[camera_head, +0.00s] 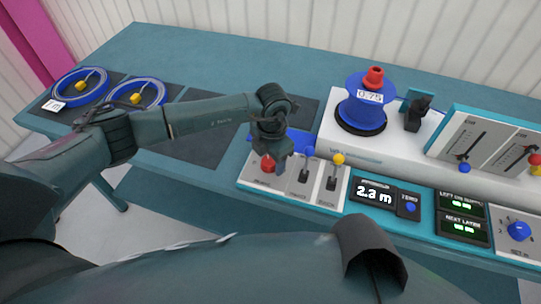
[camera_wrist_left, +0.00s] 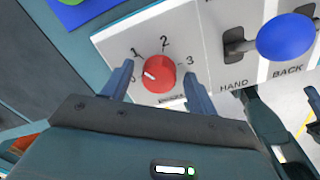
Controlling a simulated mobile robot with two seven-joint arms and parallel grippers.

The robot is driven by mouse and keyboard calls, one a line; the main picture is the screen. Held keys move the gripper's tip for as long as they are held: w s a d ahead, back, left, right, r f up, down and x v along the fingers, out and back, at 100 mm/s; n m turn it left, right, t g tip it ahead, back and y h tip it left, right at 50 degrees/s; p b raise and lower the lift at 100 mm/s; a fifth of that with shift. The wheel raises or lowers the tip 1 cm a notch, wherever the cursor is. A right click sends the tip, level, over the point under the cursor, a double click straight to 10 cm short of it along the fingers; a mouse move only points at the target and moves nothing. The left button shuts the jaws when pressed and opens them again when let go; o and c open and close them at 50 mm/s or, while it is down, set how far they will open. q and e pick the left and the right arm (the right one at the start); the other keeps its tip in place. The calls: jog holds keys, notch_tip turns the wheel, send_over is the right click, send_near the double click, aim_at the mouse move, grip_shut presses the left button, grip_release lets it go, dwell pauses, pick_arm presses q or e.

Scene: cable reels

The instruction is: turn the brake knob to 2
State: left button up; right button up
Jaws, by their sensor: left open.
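The red brake knob (camera_wrist_left: 158,74) sits on a white panel with the marks 0, 1, 2 and 3 around it. Its white pointer mark faces left, close to the 0. In the head view the knob (camera_head: 267,164) shows just beside my left gripper (camera_head: 272,152). In the left wrist view my left gripper (camera_wrist_left: 158,80) is open, with one finger on each side of the knob. Gaps show between the fingers and the knob, and I cannot tell how far down the fingertips reach.
A blue lever knob (camera_wrist_left: 286,37) stands close to the right of the brake panel; a yellow-topped lever (camera_head: 338,159) is further right. A length display (camera_head: 374,193) reads 2.3 m. A blue reel (camera_head: 361,106) stands behind. Blue cable coils (camera_head: 79,88) lie at the far left.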

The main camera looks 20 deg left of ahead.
pick_arm(q)
jog(key=shift+c, duration=0.6)
jog(key=c, duration=0.9)
